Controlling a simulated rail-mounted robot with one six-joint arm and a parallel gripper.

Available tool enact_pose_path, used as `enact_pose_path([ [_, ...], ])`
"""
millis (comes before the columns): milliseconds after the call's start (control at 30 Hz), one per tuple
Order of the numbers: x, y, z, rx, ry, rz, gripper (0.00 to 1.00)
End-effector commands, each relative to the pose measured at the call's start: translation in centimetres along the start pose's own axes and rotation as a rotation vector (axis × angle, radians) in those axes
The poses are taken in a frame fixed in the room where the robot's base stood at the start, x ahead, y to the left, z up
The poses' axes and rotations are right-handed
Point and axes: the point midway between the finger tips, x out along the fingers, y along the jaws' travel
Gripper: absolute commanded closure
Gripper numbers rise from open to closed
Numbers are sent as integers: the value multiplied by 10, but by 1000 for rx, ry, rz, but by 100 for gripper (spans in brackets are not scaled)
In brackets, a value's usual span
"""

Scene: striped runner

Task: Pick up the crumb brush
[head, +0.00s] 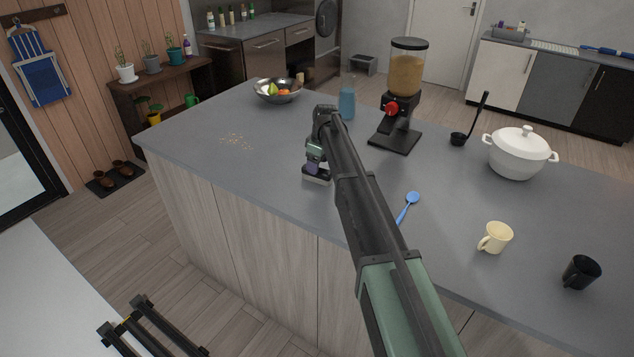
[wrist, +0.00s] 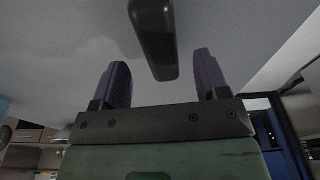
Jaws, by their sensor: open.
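My gripper (head: 315,165) is over the near edge of the grey counter, with its purple fingers apart. In the wrist view, a dark, rounded bar (wrist: 153,38) comes down from the top edge, and its end lies between the fingers of my gripper (wrist: 161,78) with gaps on both sides. It looks like the crumb brush's handle; I cannot tell for sure. In the head view, a small dark piece with a pale lower edge (head: 317,181) shows just under the gripper; my gripper and arm hide the rest.
Crumbs (head: 236,141) lie on the counter (head: 215,170) to the left. A fruit bowl (head: 277,97), blue bottle (head: 347,104) and dispenser (head: 400,105) stand behind. A blue spoon (head: 408,205), cream mug (head: 496,237), black mug (head: 580,272) and white pot (head: 518,158) are to the right.

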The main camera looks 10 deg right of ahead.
Motion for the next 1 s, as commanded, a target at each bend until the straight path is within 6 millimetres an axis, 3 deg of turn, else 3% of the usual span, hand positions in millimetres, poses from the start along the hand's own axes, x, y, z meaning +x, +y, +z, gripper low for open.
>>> enact_pose_path([
  [300,53,-1,3,0,0,0,32],
  [533,49,-1,2,0,0,0,32],
  [900,49,-1,2,0,0,0,87],
  [1000,49,-1,2,1,0,0,87],
])
